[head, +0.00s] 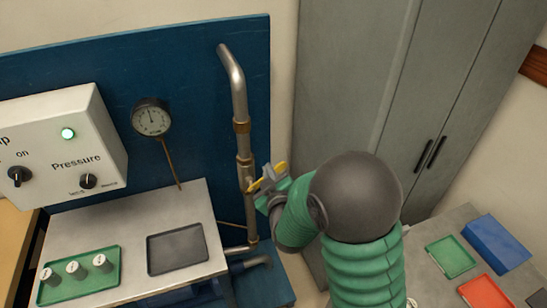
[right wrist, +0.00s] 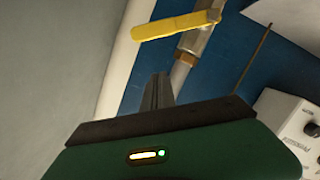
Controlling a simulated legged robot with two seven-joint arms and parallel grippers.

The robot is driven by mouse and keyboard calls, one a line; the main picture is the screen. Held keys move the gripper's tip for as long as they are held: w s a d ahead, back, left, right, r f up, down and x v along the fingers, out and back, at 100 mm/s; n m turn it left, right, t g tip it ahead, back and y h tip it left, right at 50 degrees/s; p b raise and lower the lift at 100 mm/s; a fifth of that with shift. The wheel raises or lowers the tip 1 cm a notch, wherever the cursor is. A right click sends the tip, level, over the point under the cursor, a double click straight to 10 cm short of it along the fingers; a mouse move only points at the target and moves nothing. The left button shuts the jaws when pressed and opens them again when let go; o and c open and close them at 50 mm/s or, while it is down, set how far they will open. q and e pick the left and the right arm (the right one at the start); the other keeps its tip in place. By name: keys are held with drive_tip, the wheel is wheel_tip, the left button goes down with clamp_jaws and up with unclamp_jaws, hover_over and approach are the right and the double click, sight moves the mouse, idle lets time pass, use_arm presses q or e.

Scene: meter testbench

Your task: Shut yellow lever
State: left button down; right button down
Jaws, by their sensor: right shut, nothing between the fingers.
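The yellow lever (right wrist: 172,26) is a flat handle on a valve in a metal pipe. In the right wrist view it points left, away from the pipe and roughly across it. In the head view the lever (head: 256,186) is a small yellow piece beside the vertical pipe (head: 243,150), partly hidden by my right gripper (head: 268,180). In the right wrist view my right gripper (right wrist: 158,90) has its fingers together and empty, and the fingertips appear just below the lever with a visible gap. My left gripper is not in view.
A white control box (head: 60,140) and a pressure gauge (head: 151,117) are left of the pipe on the blue panel (head: 190,60). Below is a bench with a green tray (head: 85,292) and a dark tray (head: 178,250). A grey cabinet (head: 350,80) stands right of the pipe.

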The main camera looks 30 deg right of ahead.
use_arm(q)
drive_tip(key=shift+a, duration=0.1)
use_arm(e)
drive_tip(key=w+d+f, duration=0.3)
drive_tip(key=f, duration=0.1)
drive_tip(key=shift+d+f, duration=0.15)
drive_tip(key=shift+d, duration=0.05)
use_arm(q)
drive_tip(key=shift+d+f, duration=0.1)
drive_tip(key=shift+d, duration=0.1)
use_arm(e)
drive_tip(key=shift+w+d+f, duration=0.1)
drive_tip(key=shift+d, duration=0.1)
